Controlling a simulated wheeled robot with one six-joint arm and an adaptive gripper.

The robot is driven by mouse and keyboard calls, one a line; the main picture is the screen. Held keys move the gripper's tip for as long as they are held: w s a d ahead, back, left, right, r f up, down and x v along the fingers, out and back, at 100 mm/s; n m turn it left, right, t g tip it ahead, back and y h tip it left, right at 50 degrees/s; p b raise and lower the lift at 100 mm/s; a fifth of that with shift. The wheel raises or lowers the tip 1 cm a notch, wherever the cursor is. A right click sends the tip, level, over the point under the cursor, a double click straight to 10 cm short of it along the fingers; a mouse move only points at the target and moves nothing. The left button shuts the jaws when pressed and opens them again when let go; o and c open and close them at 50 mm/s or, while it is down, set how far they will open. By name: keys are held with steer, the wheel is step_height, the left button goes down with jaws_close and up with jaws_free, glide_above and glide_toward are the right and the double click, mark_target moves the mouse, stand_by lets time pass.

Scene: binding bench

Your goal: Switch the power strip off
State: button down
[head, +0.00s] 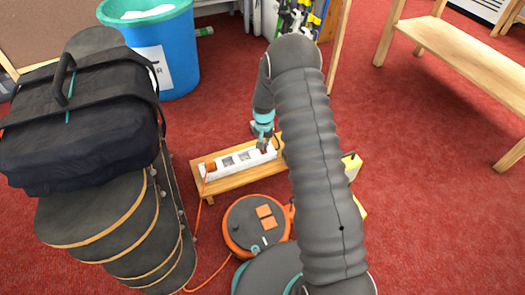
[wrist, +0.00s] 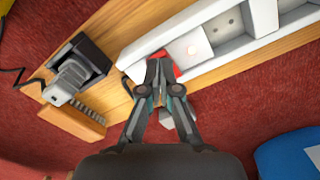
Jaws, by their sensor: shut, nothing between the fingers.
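The white power strip (head: 238,161) lies on a low wooden board (head: 232,181) on the floor; an orange plug (head: 210,166) sits at its left end. In the wrist view the strip (wrist: 228,28) crosses the top right, with pale sockets. A red switch (wrist: 171,70) shows at its end, mostly hidden behind my fingers; I cannot tell which way it is tilted. My gripper (wrist: 160,62) is shut and empty, its fingertips over the switch. Whether they touch it cannot be told. In the head view my gripper (head: 263,148) points down at the strip's right end.
In the wrist view a grey plug (wrist: 70,82) sits in a dark socket left of the strip. An orange cable reel (head: 257,225) lies in front of the board. A blue bin (head: 178,50) stands behind left, a wooden bench (head: 455,55) at right. Red carpet between is clear.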

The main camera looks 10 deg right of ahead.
steer(key=shift+f+b, duration=0.3)
steer(key=shift+f, duration=0.2)
steer(key=shift+r, duration=0.1)
stand_by(0.3)
steer(key=shift+r+p, duration=1.8)
steer(key=shift+r, duration=1.65)
